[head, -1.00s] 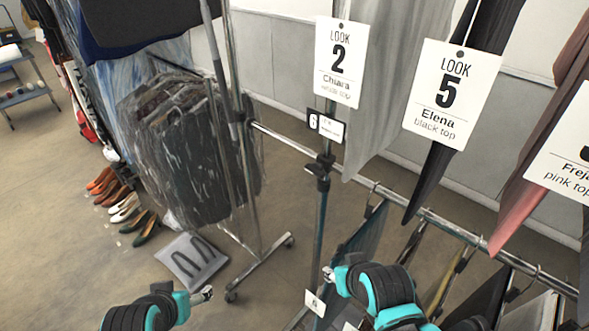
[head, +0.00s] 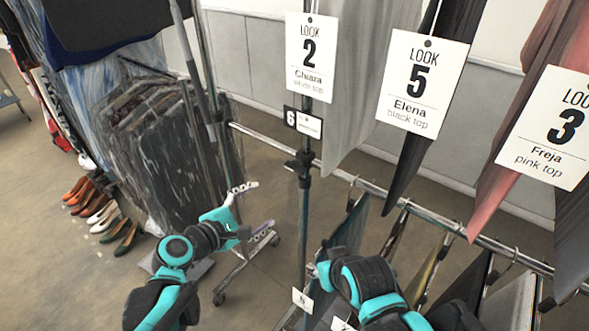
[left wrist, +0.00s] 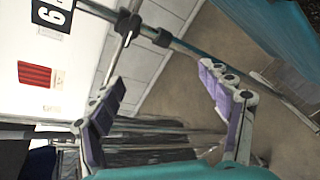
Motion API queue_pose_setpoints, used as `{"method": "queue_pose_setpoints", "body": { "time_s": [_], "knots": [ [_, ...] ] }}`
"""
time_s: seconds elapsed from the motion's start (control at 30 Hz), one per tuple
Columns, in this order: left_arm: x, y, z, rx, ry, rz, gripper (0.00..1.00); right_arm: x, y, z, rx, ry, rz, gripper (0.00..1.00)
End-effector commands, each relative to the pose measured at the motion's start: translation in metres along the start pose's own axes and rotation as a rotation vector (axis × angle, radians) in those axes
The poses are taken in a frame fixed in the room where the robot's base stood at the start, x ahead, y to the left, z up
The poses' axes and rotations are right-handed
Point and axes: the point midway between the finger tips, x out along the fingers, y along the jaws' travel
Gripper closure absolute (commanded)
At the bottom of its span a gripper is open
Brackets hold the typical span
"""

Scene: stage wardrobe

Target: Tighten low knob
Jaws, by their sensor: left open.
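The rack's chrome upright (head: 303,215) carries a black clamp with a dark knob (head: 302,163) where the horizontal rail meets it, below the "6" tag. In the left wrist view the clamp and knob (left wrist: 161,38) lie beyond the fingers, toward the top. My left gripper (head: 256,207) is open and empty, left of the upright and lower in the picture than the knob; it touches neither. Its purple-padded fingers are spread in the left wrist view (left wrist: 163,92). My right arm ends near the upright's lower part; its fingers are mostly hidden behind the wrist.
Look cards 2 (head: 311,57), 5 (head: 422,82) and 3 (head: 549,128) hang with garments above the rail (head: 395,202). More hangers hang below it. A plastic-covered garment bundle (head: 165,150) stands at left, with shoes (head: 100,210) on the floor.

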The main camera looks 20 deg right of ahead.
Motion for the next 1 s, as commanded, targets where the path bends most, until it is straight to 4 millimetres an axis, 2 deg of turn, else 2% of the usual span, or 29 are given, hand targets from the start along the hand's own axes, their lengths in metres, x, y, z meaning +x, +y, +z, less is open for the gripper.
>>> {"method": "queue_pose_setpoints", "body": {
  "time_s": [0.03,0.1,0.2,0.33,0.53,0.8,1.0],
  "knots": [
    [0.019,0.007,0.006,-0.158,-0.063,0.032,0.22,0.001,0.000,0.000,0.000,0.000,0.000,0.60],
    [0.037,0.015,0.014,-0.376,-0.146,0.066,0.22,0.001,0.000,0.001,0.000,0.000,0.000,0.60],
    [0.055,0.022,0.020,-0.622,-0.240,0.089,0.22,0.001,0.000,0.001,0.000,0.000,0.000,0.60],
    [0.067,0.027,0.023,-0.809,-0.312,0.098,0.22,0.001,0.000,0.001,0.000,0.000,0.000,0.60],
    [0.084,0.030,0.027,-0.867,-0.334,0.096,0.22,0.005,0.000,0.003,0.000,0.000,0.000,0.60],
    [0.126,0.039,0.038,-0.863,-0.333,0.096,0.22,0.014,0.000,0.010,0.000,0.000,0.000,0.60],
    [0.141,0.044,0.042,-0.862,-0.332,0.097,0.22,0.017,0.000,0.012,0.000,0.000,0.000,0.60]
  ]
}}
